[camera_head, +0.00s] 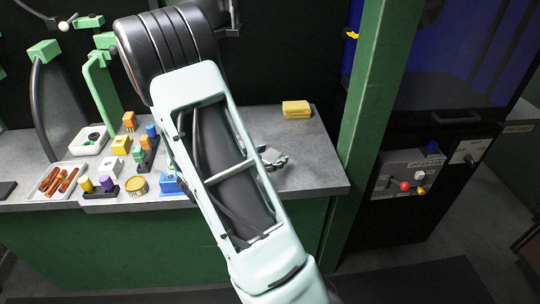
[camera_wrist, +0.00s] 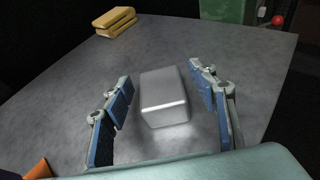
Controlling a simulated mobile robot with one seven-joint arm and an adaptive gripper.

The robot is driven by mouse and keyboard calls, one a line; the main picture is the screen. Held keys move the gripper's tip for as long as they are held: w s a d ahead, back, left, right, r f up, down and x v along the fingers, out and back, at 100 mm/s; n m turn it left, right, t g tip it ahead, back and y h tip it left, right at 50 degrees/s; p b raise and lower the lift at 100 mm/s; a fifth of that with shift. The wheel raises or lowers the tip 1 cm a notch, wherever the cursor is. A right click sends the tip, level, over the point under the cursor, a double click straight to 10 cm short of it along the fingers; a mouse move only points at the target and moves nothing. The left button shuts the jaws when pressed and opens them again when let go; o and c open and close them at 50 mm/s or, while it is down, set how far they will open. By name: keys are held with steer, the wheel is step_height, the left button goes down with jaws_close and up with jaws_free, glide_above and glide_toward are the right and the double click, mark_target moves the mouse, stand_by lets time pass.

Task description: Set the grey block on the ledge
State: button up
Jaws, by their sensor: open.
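In the wrist view the grey block (camera_wrist: 163,97) sits on the grey ledge (camera_wrist: 240,50), between the two blue-padded fingers of my gripper (camera_wrist: 165,108). The fingers are apart, with a gap to the block on each side. In the head view my gripper (camera_head: 272,158) is low over the right part of the ledge (camera_head: 310,160), mostly behind my arm. I cannot make out the block in that view.
A yellow block (camera_head: 296,109) lies at the back right of the ledge and also shows in the wrist view (camera_wrist: 116,22). Several coloured blocks, a white tray (camera_head: 57,180) and a yellow tin (camera_head: 136,186) stand on the left. A green post (camera_head: 366,110) rises at the right end.

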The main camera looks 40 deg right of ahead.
steer(key=v, duration=1.2)
steer(key=shift+r+p, duration=0.1)
steer(key=shift+p, duration=0.25)
